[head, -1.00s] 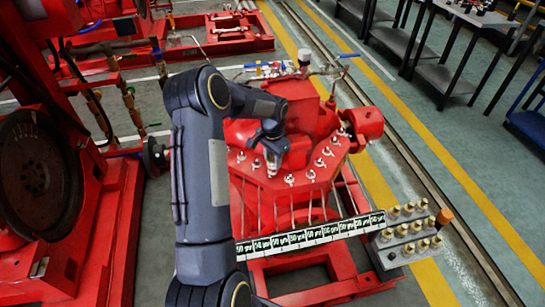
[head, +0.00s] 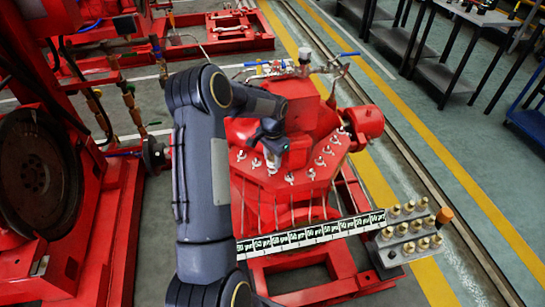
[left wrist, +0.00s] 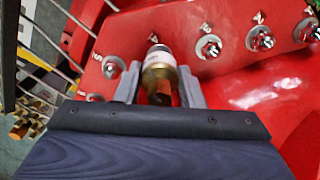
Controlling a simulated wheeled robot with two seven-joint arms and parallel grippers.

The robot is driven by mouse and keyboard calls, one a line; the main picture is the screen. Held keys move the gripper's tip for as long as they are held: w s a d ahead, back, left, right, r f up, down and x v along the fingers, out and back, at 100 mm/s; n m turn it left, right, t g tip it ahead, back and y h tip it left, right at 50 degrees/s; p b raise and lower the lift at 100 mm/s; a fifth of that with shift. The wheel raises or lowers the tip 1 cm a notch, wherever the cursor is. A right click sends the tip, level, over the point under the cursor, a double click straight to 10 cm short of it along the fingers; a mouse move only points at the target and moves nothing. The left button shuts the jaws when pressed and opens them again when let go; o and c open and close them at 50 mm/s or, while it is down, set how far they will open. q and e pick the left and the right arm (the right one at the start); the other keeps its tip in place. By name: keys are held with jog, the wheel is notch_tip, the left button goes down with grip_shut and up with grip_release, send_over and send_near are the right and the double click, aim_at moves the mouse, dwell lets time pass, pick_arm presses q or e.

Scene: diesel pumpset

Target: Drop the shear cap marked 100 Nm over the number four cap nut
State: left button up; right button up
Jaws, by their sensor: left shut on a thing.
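My left gripper (left wrist: 158,90) is shut on a shear cap (left wrist: 158,68), a small brass-coloured cylinder with a pale band whose marking I cannot read. In the head view the left gripper (head: 271,150) is over the left part of the nut row on the red pump. In the left wrist view the cap covers part of the row; a pale nut tip (left wrist: 153,38) shows just beyond it. I cannot tell whether the cap touches that nut. Other cap nuts stand on either side, one to the left (left wrist: 112,68) and one to the right (left wrist: 208,46). My right gripper is out of view.
A grey block (head: 392,256) with several brass caps and an orange-topped piece (head: 445,215) stands at the lower right. A white and black labelled strip (head: 310,235) runs across the pump's front. Thin rods stand at the left in the wrist view.

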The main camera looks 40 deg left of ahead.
pick_arm(q)
jog(key=shift+f, duration=0.35)
jog(key=o, duration=1.1)
notch_tip(320, 180, up, 8)
jog(key=shift+f, duration=0.1)
notch_tip(320, 180, up, 7)
jog(key=p, duration=0.5)
jog(key=shift+p, duration=0.4)
